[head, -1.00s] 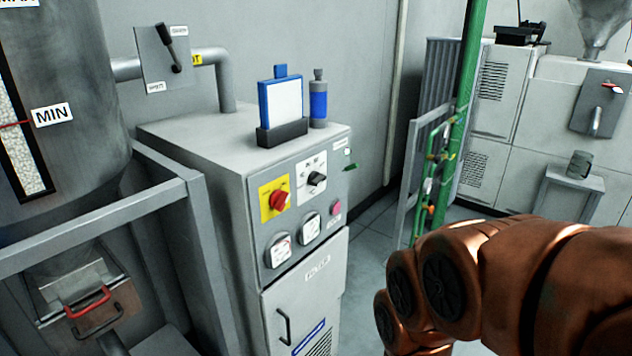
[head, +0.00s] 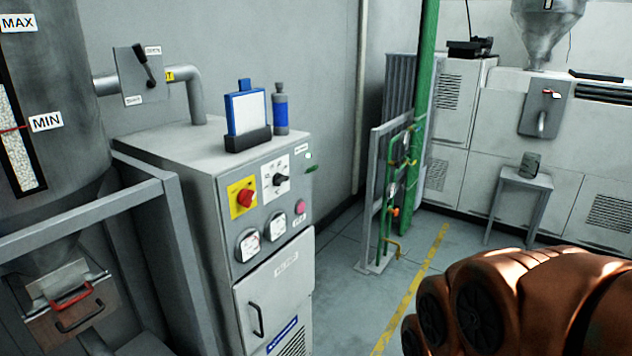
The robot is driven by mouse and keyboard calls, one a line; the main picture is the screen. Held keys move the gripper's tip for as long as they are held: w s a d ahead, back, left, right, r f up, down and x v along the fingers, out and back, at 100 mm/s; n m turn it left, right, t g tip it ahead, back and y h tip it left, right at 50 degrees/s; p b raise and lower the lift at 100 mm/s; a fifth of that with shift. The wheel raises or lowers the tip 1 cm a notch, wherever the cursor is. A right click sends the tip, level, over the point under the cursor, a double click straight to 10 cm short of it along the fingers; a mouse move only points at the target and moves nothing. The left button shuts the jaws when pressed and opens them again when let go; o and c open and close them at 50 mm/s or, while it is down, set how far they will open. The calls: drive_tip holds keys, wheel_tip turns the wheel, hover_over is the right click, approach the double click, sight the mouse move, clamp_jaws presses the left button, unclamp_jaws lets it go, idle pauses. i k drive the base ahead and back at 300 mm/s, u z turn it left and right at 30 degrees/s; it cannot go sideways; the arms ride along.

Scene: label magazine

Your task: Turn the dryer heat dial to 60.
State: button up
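The dryer (head: 207,196) is a grey cabinet left of centre in the head view. Its front panel carries a black-knobbed dial on a white plate (head: 279,180), which looks like the heat dial; its scale is too small to read. Beside it on the left is a red rotary switch on a yellow plate (head: 244,197). Two round white gauges (head: 248,245) sit below, with a pink-red button (head: 300,207) to the right. My orange-brown arm fills the lower right corner, apart from the dryer. My gripper is out of the picture.
A clipboard-like blue-framed panel (head: 246,112) and a blue-grey bottle (head: 281,112) stand on the dryer top. A metal frame (head: 172,230) flanks the dryer on the left. A green post (head: 425,60) and grey rack stand right. Floor between dryer and rack is clear.

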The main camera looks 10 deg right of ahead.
sight(278, 179)
drive_tip(key=z, duration=0.1)
drive_tip(key=i, duration=0.6)
drive_tip(key=u, duration=1.7)
